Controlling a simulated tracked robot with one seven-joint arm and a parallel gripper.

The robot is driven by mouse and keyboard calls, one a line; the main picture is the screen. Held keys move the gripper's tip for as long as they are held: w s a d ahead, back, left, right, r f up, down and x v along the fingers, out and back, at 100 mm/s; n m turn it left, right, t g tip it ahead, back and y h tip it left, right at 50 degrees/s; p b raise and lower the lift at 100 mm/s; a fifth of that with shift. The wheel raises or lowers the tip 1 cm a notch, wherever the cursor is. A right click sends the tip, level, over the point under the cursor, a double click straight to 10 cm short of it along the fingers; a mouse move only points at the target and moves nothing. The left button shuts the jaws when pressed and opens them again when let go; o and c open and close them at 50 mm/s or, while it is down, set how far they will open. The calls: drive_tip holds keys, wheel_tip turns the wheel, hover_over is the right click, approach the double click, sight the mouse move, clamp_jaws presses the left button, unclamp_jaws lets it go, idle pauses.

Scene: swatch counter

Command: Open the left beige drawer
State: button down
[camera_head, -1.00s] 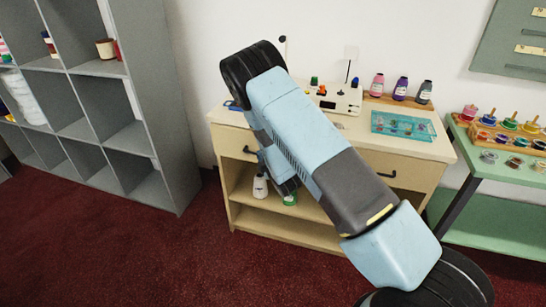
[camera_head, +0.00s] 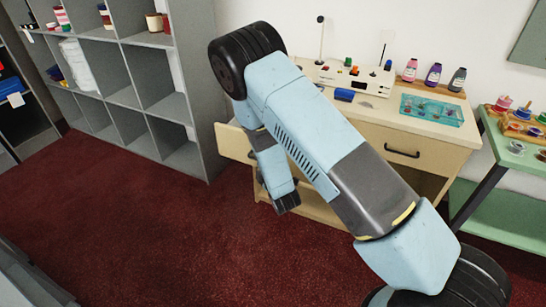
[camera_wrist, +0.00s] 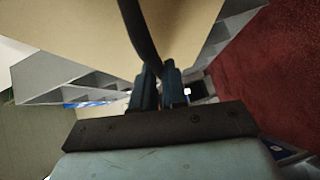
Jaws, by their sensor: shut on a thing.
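The left beige drawer (camera_head: 233,142) is pulled out from the beige cabinet, its front standing clear of the cabinet's left side in the head view. My arm covers its handle and most of its inside there. In the wrist view its beige front (camera_wrist: 90,28) fills the upper middle, with the dark curved handle (camera_wrist: 138,32) running down to my gripper (camera_wrist: 158,74). The dark blue fingers are close together, shut on the handle. In the head view the fingers are hidden behind my arm.
The right drawer (camera_head: 430,150) is closed. The cabinet top (camera_head: 385,118) holds a white panel, bottles and a teal tray (camera_head: 432,109). A grey shelf unit (camera_head: 200,85) stands close to the left. A green table (camera_head: 510,150) stands right. Dark red carpet (camera_head: 140,240) lies open in front.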

drive_tip(key=shift+s+d+f, duration=0.1)
drive_tip(key=shift+s+f, duration=0.1)
drive_tip(key=shift+s, duration=0.3)
drive_tip(key=shift+s+d+f, duration=0.1)
drive_tip(key=shift+s+f, duration=0.05)
drive_tip(key=shift+s, duration=0.35)
drive_tip(key=shift+d+h, duration=0.1)
drive_tip(key=shift+h, duration=0.2)
drive_tip(key=c, duration=1.2)
unclamp_jaws()
drive_tip(key=shift+w+r, duration=0.1)
drive_tip(key=shift+o, duration=0.2)
drive_tip(key=shift+a, duration=0.2)
drive_tip(key=shift+r, duration=0.1)
